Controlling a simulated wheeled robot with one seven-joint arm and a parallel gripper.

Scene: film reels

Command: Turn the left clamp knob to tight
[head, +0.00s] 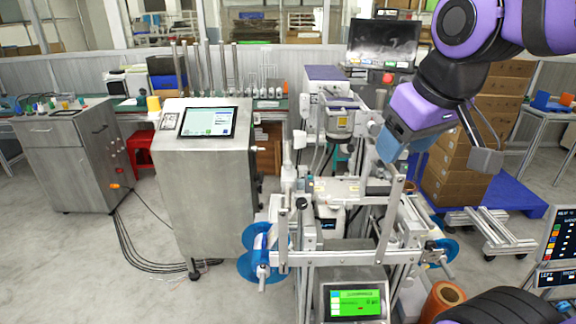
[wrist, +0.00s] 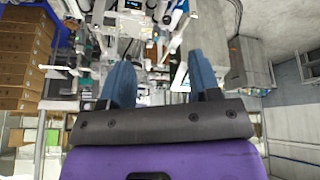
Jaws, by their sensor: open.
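The reel machine (head: 345,255) stands in the middle of the head view, a metal frame with blue film reels on both sides. The left blue reel (head: 250,268) sits at the frame's lower left and the right blue reel (head: 441,252) at its right. I cannot make out the left clamp knob for sure; it is too small or hidden. My gripper (head: 388,148) is up and right of the frame, its blue fingers pointing down and left. In the wrist view my gripper (wrist: 162,75) has its two blue fingers spread apart with nothing held between them.
A green-lit display (head: 356,303) is at the machine's front. A steel cabinet with a screen (head: 208,122) stands left, cables on the floor beside it. Stacked cartons (head: 500,85) stand behind my arm. A LEFT/RIGHT panel (head: 558,262) is at the right edge. Floor at lower left is clear.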

